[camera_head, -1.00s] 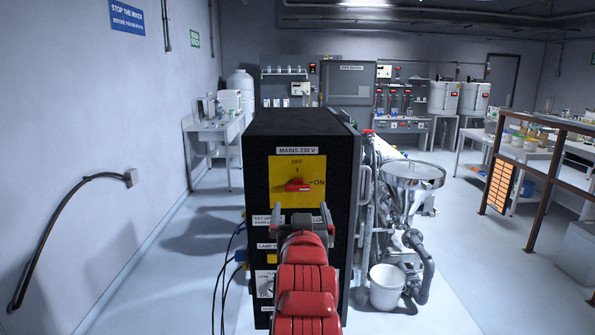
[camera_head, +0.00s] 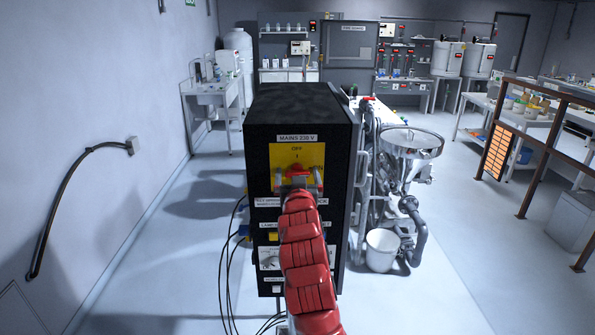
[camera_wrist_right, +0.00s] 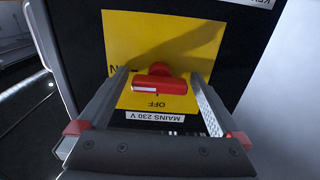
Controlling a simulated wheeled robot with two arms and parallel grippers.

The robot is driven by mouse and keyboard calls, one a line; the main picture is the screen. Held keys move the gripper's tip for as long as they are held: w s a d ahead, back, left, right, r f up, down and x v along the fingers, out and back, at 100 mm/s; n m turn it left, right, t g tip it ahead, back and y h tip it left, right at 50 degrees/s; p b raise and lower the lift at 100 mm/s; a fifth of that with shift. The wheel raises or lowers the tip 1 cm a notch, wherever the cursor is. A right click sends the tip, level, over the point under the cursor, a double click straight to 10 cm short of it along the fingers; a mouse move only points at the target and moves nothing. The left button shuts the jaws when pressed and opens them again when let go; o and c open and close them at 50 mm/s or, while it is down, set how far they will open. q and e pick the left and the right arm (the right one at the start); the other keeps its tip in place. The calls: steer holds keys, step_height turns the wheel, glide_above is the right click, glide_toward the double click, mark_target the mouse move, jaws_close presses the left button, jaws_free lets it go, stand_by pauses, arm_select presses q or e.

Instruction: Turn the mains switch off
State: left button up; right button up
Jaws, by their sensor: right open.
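The mains switch (camera_head: 297,168) is a red rotary handle on a yellow plate (camera_head: 315,152) marked OFF at the top, high on the front of a black cabinet (camera_head: 334,190). In the right wrist view the switch (camera_wrist_right: 160,82) lies crosswise, its white mark at the ON end. My right gripper (camera_head: 298,180) is in front of the plate and partly hides the switch. Its open fingers also show in the wrist view (camera_wrist_right: 160,88), one beyond each end of the handle, with gaps. I cannot tell whether the fingertips touch the plate. My left gripper is not in view.
Labels, a yellow lamp (camera_head: 272,237) and a meter sit lower on the cabinet, partly behind my right arm. Cables hang at its left. A steel hopper (camera_head: 411,143) and white bucket (camera_head: 381,250) stand to the right. Floor is clear at left.

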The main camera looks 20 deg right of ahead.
steer(key=shift+c, duration=0.3)
steer(key=c, duration=1.2)
